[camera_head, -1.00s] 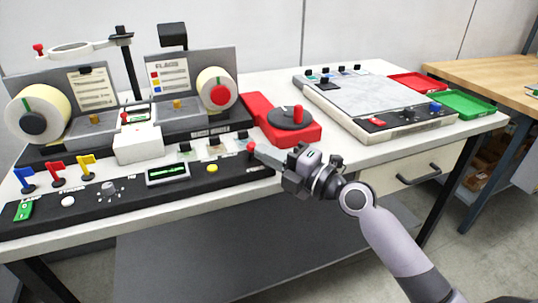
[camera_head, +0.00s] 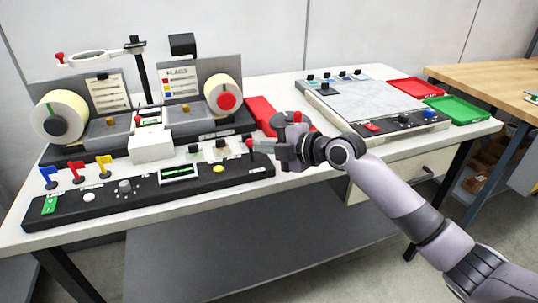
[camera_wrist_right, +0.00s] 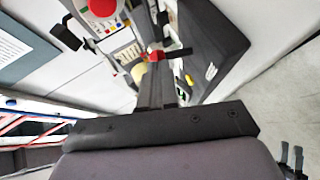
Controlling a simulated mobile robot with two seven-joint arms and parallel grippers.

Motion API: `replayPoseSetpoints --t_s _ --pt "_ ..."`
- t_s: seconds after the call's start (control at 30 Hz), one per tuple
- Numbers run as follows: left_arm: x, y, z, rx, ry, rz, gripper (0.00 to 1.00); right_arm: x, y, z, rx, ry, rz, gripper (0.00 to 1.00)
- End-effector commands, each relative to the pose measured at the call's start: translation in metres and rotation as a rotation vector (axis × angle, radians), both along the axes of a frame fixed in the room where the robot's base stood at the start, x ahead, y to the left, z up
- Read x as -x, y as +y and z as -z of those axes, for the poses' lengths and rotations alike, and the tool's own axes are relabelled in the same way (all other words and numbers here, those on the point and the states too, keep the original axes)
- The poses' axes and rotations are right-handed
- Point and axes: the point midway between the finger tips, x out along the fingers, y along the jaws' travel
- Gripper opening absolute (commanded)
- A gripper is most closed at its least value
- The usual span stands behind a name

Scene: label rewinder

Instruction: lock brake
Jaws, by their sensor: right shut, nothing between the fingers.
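A small red-knobbed lever (camera_head: 250,143) stands at the right end of the black control console (camera_head: 130,207); I cannot read a label that names it the brake. My right gripper (camera_head: 258,147) is shut and empty, with its fingertips at the right side of this lever. In the right wrist view, the red knob (camera_wrist_right: 154,56) shows close by the dark fingers (camera_wrist_right: 156,85). I cannot tell whether they touch. The left gripper is out of view.
A yellow button (camera_head: 218,169) and a green display (camera_head: 179,172) sit on the console, left of the lever. Label rolls (camera_head: 222,95) stand at the back.

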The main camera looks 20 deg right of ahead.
Motion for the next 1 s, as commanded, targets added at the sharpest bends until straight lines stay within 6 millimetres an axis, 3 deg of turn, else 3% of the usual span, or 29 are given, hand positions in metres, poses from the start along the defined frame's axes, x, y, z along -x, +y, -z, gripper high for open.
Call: replayPoseSetpoints --t_s 0.47,1.0 --pt "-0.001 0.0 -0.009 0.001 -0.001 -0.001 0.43 0.0 0.0 -0.017 0.0 -0.006 -0.001 0.0" --pt "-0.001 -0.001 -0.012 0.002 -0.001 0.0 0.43 0.001 0.001 -0.02 0.0 -0.005 -0.001 0.0"
